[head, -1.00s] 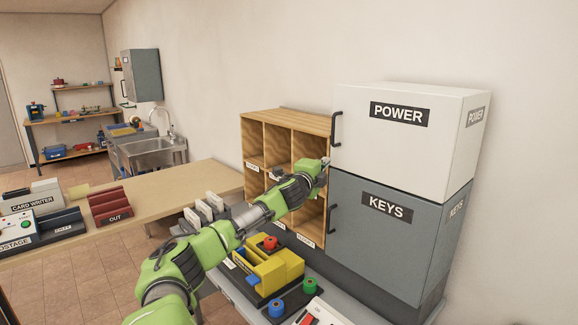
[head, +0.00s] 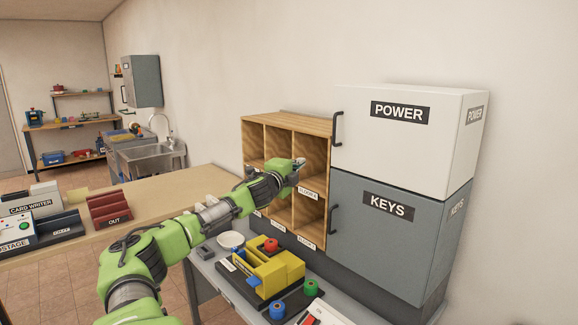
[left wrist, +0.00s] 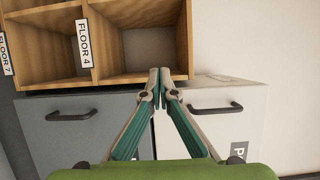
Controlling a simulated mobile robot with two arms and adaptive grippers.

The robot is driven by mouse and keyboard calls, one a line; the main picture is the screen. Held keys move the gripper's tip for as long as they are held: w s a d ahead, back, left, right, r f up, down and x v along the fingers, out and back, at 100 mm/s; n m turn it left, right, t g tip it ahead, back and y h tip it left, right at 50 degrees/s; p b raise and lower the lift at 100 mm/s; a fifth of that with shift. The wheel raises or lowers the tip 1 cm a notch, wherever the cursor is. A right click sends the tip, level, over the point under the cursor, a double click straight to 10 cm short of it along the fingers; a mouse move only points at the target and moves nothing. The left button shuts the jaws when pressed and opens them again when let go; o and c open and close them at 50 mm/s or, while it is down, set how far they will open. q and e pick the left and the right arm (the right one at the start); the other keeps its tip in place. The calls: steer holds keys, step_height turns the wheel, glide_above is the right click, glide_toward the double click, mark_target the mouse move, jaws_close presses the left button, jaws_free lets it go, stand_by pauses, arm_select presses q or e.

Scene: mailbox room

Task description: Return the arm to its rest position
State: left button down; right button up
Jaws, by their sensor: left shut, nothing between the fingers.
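My left arm reaches in from the bottom left of the head view. Its gripper (head: 299,163) is in front of the wooden pigeonhole shelf (head: 313,123). In the left wrist view the two fingers (left wrist: 160,75) meet at their tips, shut with nothing between them. The shelf also shows there (left wrist: 135,79), with a "FLOOR 4" label (left wrist: 83,44). The compartment in front of the fingertips looks empty. My right gripper is in neither view.
Right of the shelf stand the white POWER cabinet (head: 420,140) and the grey KEYS cabinet (head: 385,240), with protruding black handles. Below are a yellow holder (head: 285,270) and red, blue and green spools. A wooden counter (head: 160,192) with a red OUT tray (head: 108,208) lies left.

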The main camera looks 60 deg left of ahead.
arm_select(q)
steer(key=s+a, duration=0.1)
steer(key=s+p, duration=0.1)
steer(key=shift+s+a, duration=0.4)
